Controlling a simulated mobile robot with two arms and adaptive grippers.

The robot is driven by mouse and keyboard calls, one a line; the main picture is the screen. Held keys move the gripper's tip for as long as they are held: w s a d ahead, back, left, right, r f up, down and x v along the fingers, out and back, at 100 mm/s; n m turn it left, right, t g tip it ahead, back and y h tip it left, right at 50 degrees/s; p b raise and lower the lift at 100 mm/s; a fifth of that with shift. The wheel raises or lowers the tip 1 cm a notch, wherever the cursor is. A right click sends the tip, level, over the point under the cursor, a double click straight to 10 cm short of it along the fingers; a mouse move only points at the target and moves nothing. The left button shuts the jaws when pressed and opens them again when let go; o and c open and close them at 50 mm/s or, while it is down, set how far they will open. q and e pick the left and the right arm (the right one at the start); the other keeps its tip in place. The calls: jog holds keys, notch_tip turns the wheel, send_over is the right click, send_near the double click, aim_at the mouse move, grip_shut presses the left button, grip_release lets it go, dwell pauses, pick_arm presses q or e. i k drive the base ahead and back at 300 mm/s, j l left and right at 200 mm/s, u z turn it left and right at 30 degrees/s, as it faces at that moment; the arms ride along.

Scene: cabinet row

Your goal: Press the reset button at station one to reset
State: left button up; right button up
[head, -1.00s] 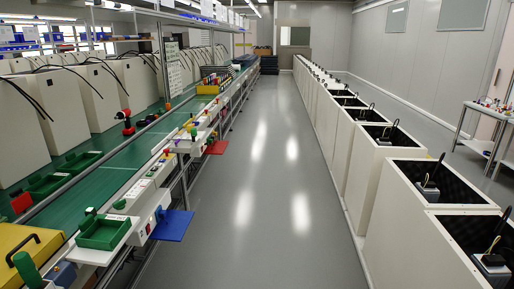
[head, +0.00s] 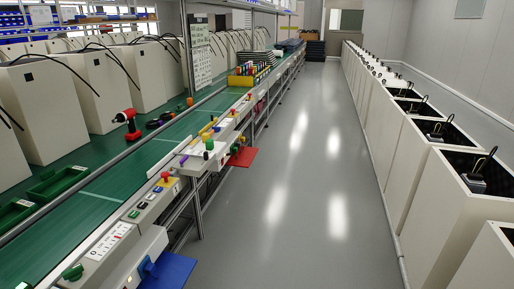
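Control boxes with buttons line the right edge of the green conveyor line. The nearest button box (head: 145,203) carries a red mushroom button (head: 165,176) on a yellow base and several small buttons, among them a green button (head: 133,214) and a white button (head: 142,205). A white panel (head: 108,243) with small print stands nearer to me. I cannot read which station is one or which button is the reset. Neither of my grippers is in view.
A grey aisle floor (head: 280,215) is clear ahead. A blue flap (head: 167,272) and a red flap (head: 243,157) stick out from the line into the aisle. Open-topped white cabinets (head: 430,205) line the right side. A red power tool (head: 128,122) stands on the conveyor side.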

aim_at(157, 190)
jog(key=i+l+u, duration=0.15)
jog(key=i+u, duration=0.15)
jog(key=i, duration=0.15)
jog(key=i+l+u, duration=0.3)
jog(key=i, duration=0.1)
